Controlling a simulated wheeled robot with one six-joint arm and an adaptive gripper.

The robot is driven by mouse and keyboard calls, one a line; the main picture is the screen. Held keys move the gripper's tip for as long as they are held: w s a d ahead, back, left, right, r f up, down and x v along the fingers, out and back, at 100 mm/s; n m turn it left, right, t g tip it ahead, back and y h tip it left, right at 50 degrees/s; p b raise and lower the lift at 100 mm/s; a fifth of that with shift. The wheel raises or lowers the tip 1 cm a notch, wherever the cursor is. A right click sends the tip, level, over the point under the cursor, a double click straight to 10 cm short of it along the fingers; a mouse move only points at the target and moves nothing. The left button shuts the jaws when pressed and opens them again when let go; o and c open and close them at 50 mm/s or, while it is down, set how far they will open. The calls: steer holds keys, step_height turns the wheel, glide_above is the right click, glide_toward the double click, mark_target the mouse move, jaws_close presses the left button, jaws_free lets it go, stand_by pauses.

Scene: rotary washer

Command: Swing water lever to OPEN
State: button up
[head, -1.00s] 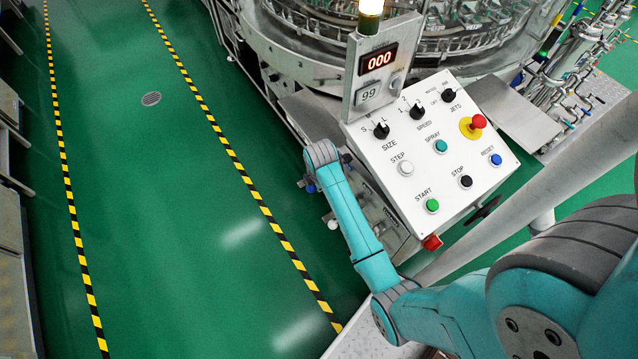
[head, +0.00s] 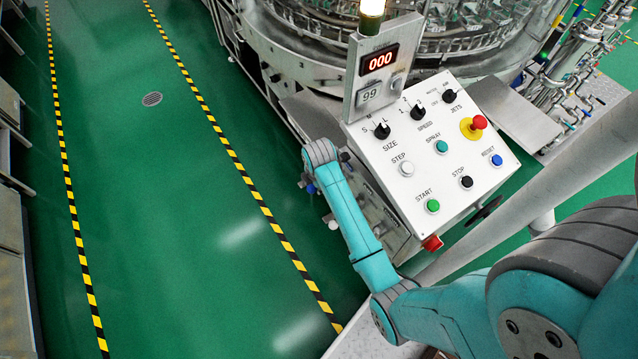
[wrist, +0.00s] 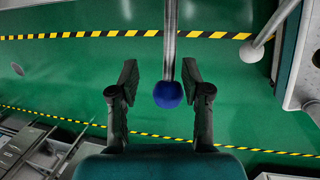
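A metal lever with a round blue knob (wrist: 167,95) shows in the wrist view, its rod running up out of the picture. I take it for the water lever, though no label is readable. My gripper (wrist: 160,78) is open, with one black finger on each side of the knob and rod. Gaps show on both sides, the right one narrower; I see no contact. In the head view the blue knob (head: 311,189) shows small beside the end link of my arm. My gripper is not clearly visible there.
A white-knobbed lever (wrist: 252,52) stands to the right in the wrist view. The control panel (head: 400,190) with buttons and a red emergency stop (head: 478,122) is close beside my arm. Open green floor (head: 180,220) lies left, with striped lines.

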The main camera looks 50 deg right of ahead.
steer(key=shift+s+f, duration=0.1)
steer(key=shift+s, duration=0.05)
steer(key=shift+s+r, duration=0.1)
steer(key=shift+r, duration=0.2)
steer(key=v, duration=1.1)
steer(key=shift+r, duration=0.25)
steer(key=shift+a, duration=0.1)
